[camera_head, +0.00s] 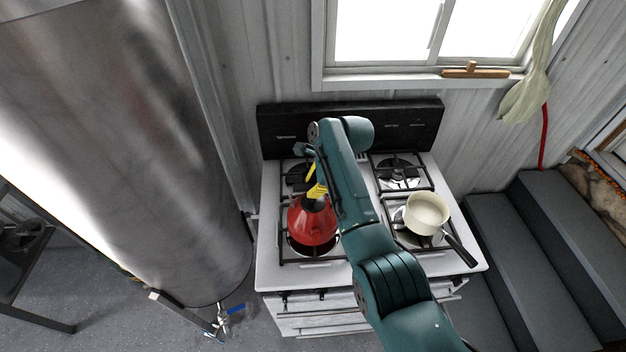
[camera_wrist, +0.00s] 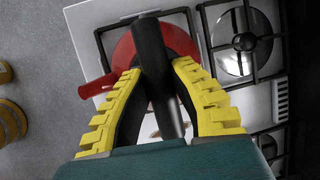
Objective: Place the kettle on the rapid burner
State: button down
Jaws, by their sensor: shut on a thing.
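The red kettle (camera_head: 312,225) is at the front left burner of the white stove (camera_head: 270,220), below my gripper. I cannot tell whether it rests on the grate or hangs just above it. In the wrist view the red kettle body (camera_wrist: 181,40) shows behind its black handle (camera_wrist: 152,60), with the red spout pointing left. My gripper (camera_head: 316,190) has yellow fingers, which in the wrist view (camera_wrist: 155,75) sit on both sides of the black handle and are shut on it. The arm hides part of the stove's middle.
A cream saucepan (camera_head: 427,212) with a black handle sits on the front right burner. The back right burner (camera_head: 399,172) is bare; the back left burner (camera_head: 297,174) is partly hidden. A large metal cylinder (camera_head: 130,150) stands left of the stove, and dark steps (camera_head: 540,240) stand at right.

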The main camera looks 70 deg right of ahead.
jog(key=shift+w+f, duration=0.1)
jog(key=shift+f, duration=0.55)
jog(key=c, duration=1.3)
grip_release()
jog(key=shift+f, duration=0.3)
jog(key=shift+o, duration=1.3)
jog(key=v, duration=1.2)
jog(key=shift+r, duration=0.1)
